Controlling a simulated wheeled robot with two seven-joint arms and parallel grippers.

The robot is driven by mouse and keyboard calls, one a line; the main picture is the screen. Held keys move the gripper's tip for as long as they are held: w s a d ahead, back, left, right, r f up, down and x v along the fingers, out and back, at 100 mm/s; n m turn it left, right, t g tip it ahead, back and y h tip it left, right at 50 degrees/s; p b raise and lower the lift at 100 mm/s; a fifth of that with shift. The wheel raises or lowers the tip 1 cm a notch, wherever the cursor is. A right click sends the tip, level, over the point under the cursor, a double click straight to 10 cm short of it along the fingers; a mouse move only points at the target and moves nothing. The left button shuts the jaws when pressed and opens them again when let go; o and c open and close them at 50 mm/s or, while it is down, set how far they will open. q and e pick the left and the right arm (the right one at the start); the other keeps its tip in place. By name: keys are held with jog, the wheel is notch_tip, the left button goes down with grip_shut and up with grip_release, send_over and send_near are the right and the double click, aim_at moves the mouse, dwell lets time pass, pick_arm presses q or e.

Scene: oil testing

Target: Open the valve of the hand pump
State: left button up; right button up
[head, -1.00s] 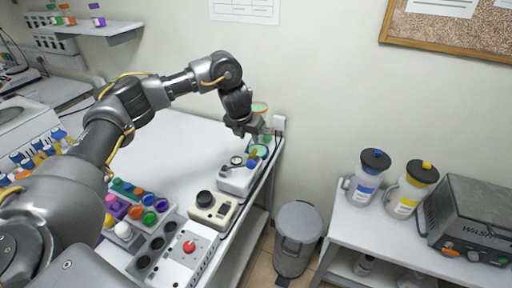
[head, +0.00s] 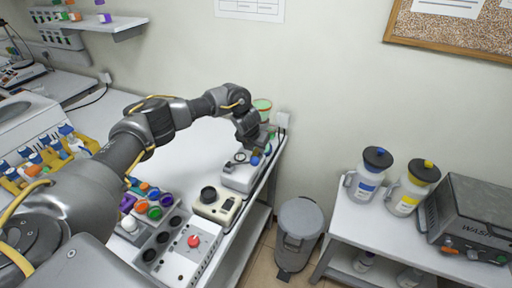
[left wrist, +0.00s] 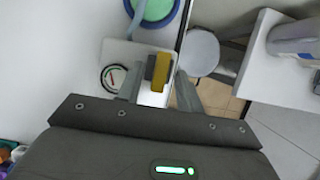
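The hand pump is a white box (head: 240,178) with a round gauge at the far right end of the bench in the head view. In the left wrist view, the gauge (left wrist: 114,77) lies left of a yellow valve handle (left wrist: 161,72). My left gripper (head: 262,148) is over the pump. Its fingers (left wrist: 158,88) are apart, one on each side of the yellow handle, with a gap visible on the right side. I cannot tell whether either finger touches it. My right gripper is out of view.
A green-topped container (left wrist: 155,10) stands just beyond the pump. A beige device (head: 216,205) and a white panel with a red button (head: 194,241) stand nearer on the bench. A grey bin (head: 299,235) is on the floor to the right.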

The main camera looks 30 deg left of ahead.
pick_arm(q)
jog(key=shift+c, duration=0.3)
grip_shut()
